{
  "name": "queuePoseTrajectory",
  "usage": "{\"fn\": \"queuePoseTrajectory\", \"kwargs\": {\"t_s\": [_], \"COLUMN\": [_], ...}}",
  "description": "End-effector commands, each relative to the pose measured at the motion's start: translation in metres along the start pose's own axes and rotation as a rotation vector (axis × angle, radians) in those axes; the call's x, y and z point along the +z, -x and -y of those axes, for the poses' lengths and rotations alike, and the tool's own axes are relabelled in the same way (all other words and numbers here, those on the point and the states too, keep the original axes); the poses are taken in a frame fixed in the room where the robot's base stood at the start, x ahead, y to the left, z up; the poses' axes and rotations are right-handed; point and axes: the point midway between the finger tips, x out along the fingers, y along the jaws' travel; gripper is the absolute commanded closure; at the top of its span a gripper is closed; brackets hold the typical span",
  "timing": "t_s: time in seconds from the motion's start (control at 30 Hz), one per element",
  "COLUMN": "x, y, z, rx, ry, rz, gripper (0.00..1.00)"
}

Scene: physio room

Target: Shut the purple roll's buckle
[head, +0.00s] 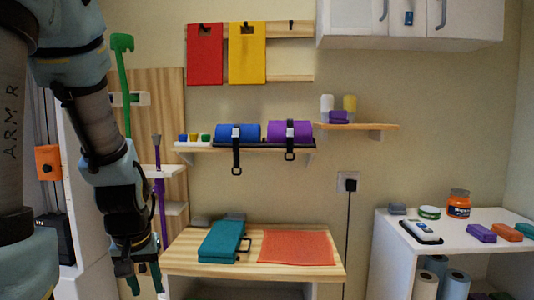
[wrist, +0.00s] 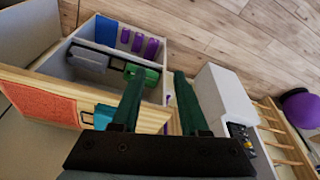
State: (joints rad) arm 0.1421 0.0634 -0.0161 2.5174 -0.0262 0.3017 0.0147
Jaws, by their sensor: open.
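The purple roll (head: 302,131) lies on the wall shelf, right of the blue roll (head: 249,131). A dark strap with a pale buckle (head: 290,136) crosses the purple roll's front, and a strap end (head: 289,154) hangs below the shelf edge. Whether this buckle is latched is too small to tell. My gripper (head: 143,280) is low at the left in the head view, well below and left of the roll. In the wrist view my gripper (wrist: 160,82) has its green fingers apart with nothing held between them. The rolls are not identifiable in the wrist view.
The wall shelf (head: 190,149) also carries small coloured pieces at its left. Below stands a wooden bench (head: 190,262) with a teal folded item (head: 222,241) and an orange mat (head: 296,247). A smaller shelf (head: 370,126) is at right. Open air lies before the rolls.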

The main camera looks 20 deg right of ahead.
Motion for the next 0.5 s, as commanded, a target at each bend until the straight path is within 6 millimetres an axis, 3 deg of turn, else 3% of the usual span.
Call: {"fn": "queuePoseTrajectory", "kwargs": {"t_s": [0.13, 0.3, 0.4, 0.5], "x": [-0.098, -0.207, -0.253, -0.284], "y": [-0.006, 0.011, 0.031, 0.057], "z": [-0.057, -0.15, -0.21, -0.268], "rx": [0.053, 0.131, 0.177, 0.22], "ry": [-0.109, -0.213, -0.247, -0.259], "rz": [-0.275, -0.659, -0.881, -1.101], "gripper": [0.38, 0.38, 0.38, 0.38]}}
